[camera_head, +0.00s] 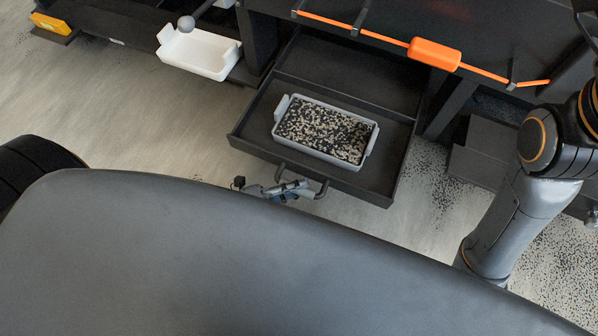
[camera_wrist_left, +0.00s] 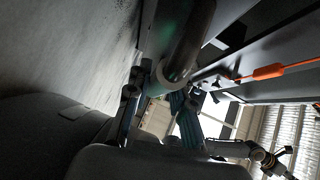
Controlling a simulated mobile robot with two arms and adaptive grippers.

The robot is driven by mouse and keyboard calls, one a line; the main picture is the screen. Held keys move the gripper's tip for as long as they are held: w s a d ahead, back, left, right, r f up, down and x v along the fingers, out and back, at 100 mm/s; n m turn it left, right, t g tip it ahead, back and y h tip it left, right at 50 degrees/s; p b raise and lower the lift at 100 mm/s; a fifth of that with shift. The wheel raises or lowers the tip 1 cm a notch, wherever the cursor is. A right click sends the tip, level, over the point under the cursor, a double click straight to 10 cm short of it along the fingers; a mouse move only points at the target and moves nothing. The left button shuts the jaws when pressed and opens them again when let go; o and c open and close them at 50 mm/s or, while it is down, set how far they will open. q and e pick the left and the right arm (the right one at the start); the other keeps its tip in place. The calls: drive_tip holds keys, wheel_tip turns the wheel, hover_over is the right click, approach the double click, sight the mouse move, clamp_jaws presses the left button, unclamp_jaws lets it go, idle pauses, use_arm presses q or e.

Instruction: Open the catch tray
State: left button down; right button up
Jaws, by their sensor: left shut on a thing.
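The catch tray (camera_head: 240,134) is a dark drawer pulled out from under a black machine. Inside it sits a grey bin (camera_head: 367,147) full of black and pale granules. The drawer's dark bar handle (camera_head: 322,190) is on its front, and it also shows large in the left wrist view (camera_wrist_left: 192,45). My left gripper (camera_head: 290,190) is shut on the handle, partly hidden behind my body's edge. In the left wrist view its fingers (camera_wrist_left: 172,88) are around the bar. My right arm shows at the right, but its gripper is hidden.
A white tray (camera_head: 197,53) stands at the upper left, near a yellow item (camera_head: 50,24). Granules lie scattered on the floor right of the drawer. The floor at left is clear.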

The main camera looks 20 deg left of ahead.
idle(0.3)
use_arm(q)
drive_tip(key=c, duration=1.1)
unclamp_jaws()
drive_tip(key=shift+c, duration=0.2)
drive_tip(key=v, duration=1.2)
